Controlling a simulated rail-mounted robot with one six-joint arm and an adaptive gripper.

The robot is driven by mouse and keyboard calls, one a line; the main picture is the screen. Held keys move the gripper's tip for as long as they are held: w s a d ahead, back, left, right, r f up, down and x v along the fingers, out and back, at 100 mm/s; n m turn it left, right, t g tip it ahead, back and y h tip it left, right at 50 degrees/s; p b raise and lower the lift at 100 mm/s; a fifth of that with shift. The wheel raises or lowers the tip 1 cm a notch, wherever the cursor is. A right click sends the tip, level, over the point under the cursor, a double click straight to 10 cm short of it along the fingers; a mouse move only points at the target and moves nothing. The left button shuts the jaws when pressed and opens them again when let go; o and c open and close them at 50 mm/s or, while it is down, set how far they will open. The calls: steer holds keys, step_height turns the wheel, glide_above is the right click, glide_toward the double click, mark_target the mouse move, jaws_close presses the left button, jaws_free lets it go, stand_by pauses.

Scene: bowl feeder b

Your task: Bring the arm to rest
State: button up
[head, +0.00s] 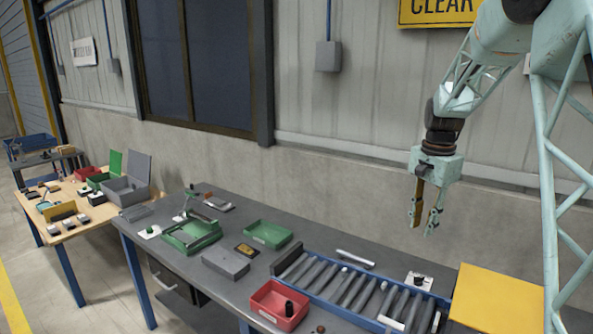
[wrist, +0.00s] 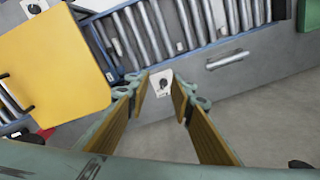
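My gripper (head: 423,222) hangs from the pale green arm at the right of the head view, pointing down, above the far side of the bench near the roller conveyor. In the wrist view my gripper (wrist: 162,100) shows two fingers with yellow-brown pads, spread apart with nothing between them. A small white plate with a black knob (wrist: 161,84) lies on the bench below, seen past the fingertips. It also appears in the head view (head: 419,281), well below the gripper.
The grey bench (head: 225,212) carries the blue-framed conveyor (head: 352,293), a red bin (head: 279,304), green trays (head: 268,234) and a grey box (head: 226,263). A yellow panel (head: 497,297) stands at the right. A metal bar (head: 355,259) lies behind the conveyor. Air around my gripper is clear.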

steer(key=s+a+r+n+t, duration=0.1)
steer(key=s+a+r+n, duration=0.1)
steer(key=s+a+r, duration=0.45)
steer(key=s+a+r+n+b, duration=0.15)
steer(key=s+r, duration=0.25)
steer(key=s, duration=0.6)
steer(key=s+a+r+n+t, duration=0.1)
steer(key=s+a+r+n, duration=0.3)
steer(key=s, duration=0.5)
steer(key=s+a+f+n, duration=0.1)
steer(key=s+a+n, duration=0.1)
steer(key=s, duration=1.1)
steer(key=s+a+f+n+t, duration=0.1)
steer(key=s+a+n, duration=0.2)
steer(key=s, duration=1.1)
steer(key=shift+a+f+b, duration=0.15)
steer(key=shift+f+b, duration=0.2)
